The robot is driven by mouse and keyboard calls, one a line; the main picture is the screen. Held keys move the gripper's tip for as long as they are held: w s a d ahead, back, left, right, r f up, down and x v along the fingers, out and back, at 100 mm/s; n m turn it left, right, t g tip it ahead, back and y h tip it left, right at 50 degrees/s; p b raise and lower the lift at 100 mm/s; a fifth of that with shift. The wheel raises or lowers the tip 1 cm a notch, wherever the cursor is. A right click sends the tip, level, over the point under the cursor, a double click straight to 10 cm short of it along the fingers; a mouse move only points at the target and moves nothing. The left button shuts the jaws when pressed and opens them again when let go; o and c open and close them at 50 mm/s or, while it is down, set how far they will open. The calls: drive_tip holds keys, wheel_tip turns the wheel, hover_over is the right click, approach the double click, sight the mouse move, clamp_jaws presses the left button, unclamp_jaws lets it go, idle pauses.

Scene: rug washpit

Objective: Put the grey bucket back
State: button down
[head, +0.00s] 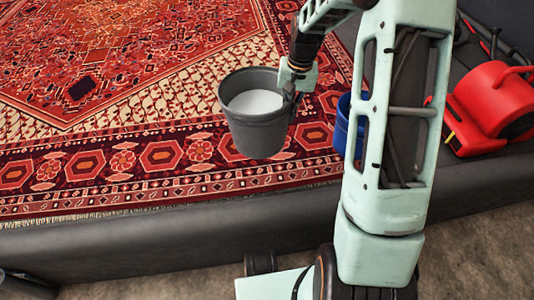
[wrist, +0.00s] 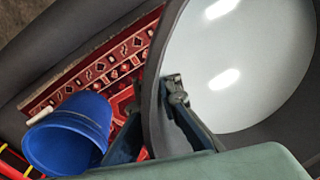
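The grey bucket (head: 258,130) is in the middle of the head view, over the rug's patterned border, and looks raised above it. It is roughly upright and holds a pale, whitish liquid. My gripper (head: 292,92) is at the right side of its rim. In the wrist view the grey bucket (wrist: 153,75) fills the right side, with its wall between my gripper's fingers (wrist: 152,108): one finger is inside, the other outside. The bucket's underside is hidden.
A blue bucket (head: 342,126) stands right of the grey one, partly behind my arm; it also shows in the wrist view (wrist: 65,140). A red machine (head: 492,105) is at the right. The rug (head: 100,100) lies inside a dark raised edge (head: 150,238).

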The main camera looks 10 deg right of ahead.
drive_tip(key=s+d+f+m+t+p, duration=0.1)
drive_tip(key=s+d+f+m+p, duration=0.15)
drive_tip(key=d+m, duration=0.3)
drive_tip(key=s+d+f+m+p, duration=0.2)
drive_tip(key=d+f+m+p, duration=0.2)
drive_tip(key=d+m, duration=0.15)
drive_tip(key=w+a+f+b, duration=0.2)
drive_tip(key=w+a+f, duration=0.1)
drive_tip(key=a+f, duration=0.2)
drive_tip(key=w+a+f+b, duration=0.3)
drive_tip(key=a+f, duration=0.3)
drive_tip(key=f, duration=0.2)
drive_tip(key=shift+w+a+f+m+h, duration=0.2)
drive_tip(key=shift+w+a+m+h, duration=0.1)
drive_tip(key=shift+w+h, duration=0.1)
drive_tip(key=c, duration=2.5)
unclamp_jaws()
drive_tip(key=shift+s+f, duration=0.35)
drive_tip(key=shift+s, duration=0.2)
drive_tip(key=o, duration=0.3)
drive_tip(key=shift+o, duration=0.2)
drive_tip(key=shift+r, duration=0.15)
wheel_tip(320, 180, up, 12)
drive_tip(key=s+p, duration=0.1)
drive_tip(key=p, duration=0.2)
drive_tip(key=shift+s+d, duration=0.25)
drive_tip(key=shift+s, duration=0.05)
